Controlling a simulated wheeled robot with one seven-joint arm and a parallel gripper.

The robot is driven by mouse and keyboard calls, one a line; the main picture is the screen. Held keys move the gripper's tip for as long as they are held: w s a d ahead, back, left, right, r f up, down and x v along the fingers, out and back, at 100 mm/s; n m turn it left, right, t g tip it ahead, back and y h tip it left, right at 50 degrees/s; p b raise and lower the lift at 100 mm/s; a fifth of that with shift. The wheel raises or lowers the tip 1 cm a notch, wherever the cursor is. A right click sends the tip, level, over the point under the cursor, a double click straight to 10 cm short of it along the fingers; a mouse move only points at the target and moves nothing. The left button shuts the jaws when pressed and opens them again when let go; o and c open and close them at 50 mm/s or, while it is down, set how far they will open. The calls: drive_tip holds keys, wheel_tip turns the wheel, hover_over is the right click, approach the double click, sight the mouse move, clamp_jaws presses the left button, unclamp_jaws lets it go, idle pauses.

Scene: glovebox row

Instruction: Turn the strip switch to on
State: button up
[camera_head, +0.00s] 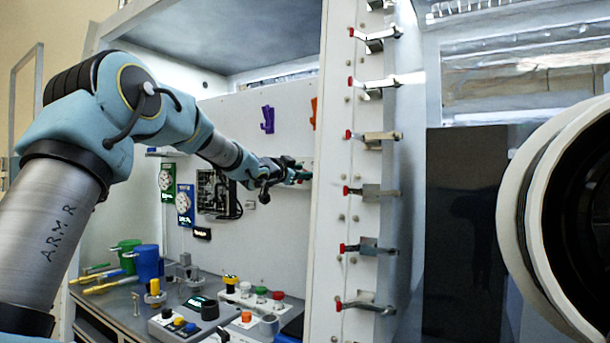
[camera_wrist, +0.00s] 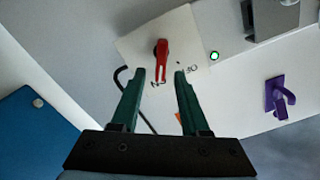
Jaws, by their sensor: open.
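The strip switch appears to be the red lever (camera_wrist: 162,60) on a pale square plate (camera_wrist: 133,46) in the wrist view. Dark lettering on the plate is partly covered and hard to read. My gripper (camera_wrist: 160,74) is open, its two green fingers on either side of the lever's lower end with a gap at each side. Whether a finger touches it, I cannot tell. A lit green lamp (camera_wrist: 214,56) sits right of the plate. In the head view my gripper (camera_head: 305,174) is at the back wall by the white post, and the lever cannot be made out.
The purple hook (camera_head: 267,119) and orange hook (camera_head: 313,112) are on the wall above my gripper in the head view. The white post (camera_head: 338,200) with red-tipped clamps stands close on its right. A control box (camera_head: 180,326) and other items crowd the bench below.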

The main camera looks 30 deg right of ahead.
drive_tip(key=b+v, duration=0.2)
drive_tip(key=v, duration=0.7)
idle(0.5)
drive_tip(key=w+a+f+n+y, duration=0.1)
drive_tip(key=a+f+n+y, duration=0.95)
drive_tip(key=a+f, duration=1.3)
drive_tip(key=s+a+f+n+g+y, duration=0.1)
drive_tip(key=s+a+f+n+y, duration=0.1)
drive_tip(key=s+a+f, duration=0.35)
drive_tip(key=s+a+f+n+g+y, duration=0.1)
drive_tip(key=s+a+f+g+y, duration=0.15)
drive_tip(key=a, duration=0.55)
drive_tip(key=s+a+f+n+g, duration=0.2)
drive_tip(key=s+a+f, duration=0.1)
drive_tip(key=s, duration=0.4)
drive_tip(key=s+a+f+n+g, duration=0.1)
drive_tip(key=s+a+f, duration=0.2)
drive_tip(key=s, duration=0.5)
drive_tip(key=shift+a+f+n+g+y, duration=0.25)
drive_tip(key=shift+a+n+g+y, duration=0.1)
drive_tip(key=shift+a, duration=0.3)
